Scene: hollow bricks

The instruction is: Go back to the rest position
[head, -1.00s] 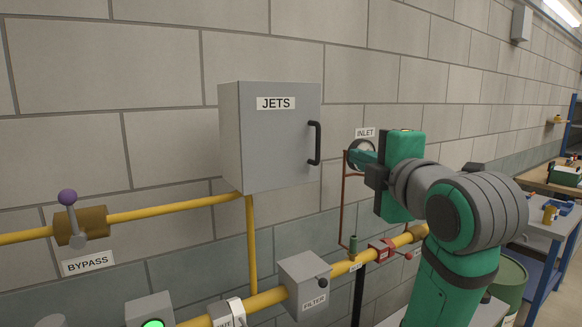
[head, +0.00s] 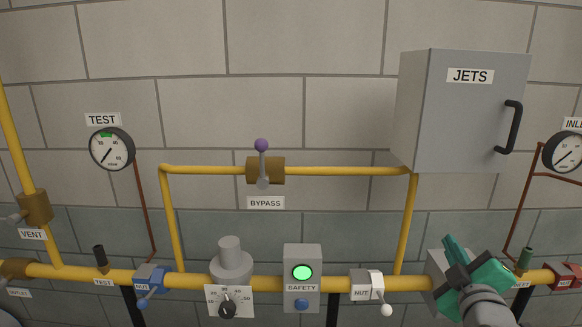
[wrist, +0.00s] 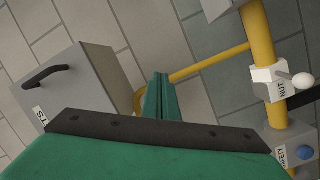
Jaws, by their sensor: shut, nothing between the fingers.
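My gripper (head: 449,243) is at the lower right of the head view, in front of the yellow pipe and partly over a grey box behind it. Its green fingers are shut with nothing between them. In the wrist view the closed fingers (wrist: 160,96) point toward the wall, with free space around their tips. They appear apart from the pipes and from the JETS cabinet (head: 462,115), which is closed.
The main yellow pipe (head: 330,284) runs along the bottom with a SAFETY box (head: 302,262) lit green, a white NUT valve (head: 366,284) and a blue NUT valve (head: 150,277). Above are the BYPASS valve (head: 265,170), TEST gauge (head: 111,149) and INLET gauge (head: 564,153).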

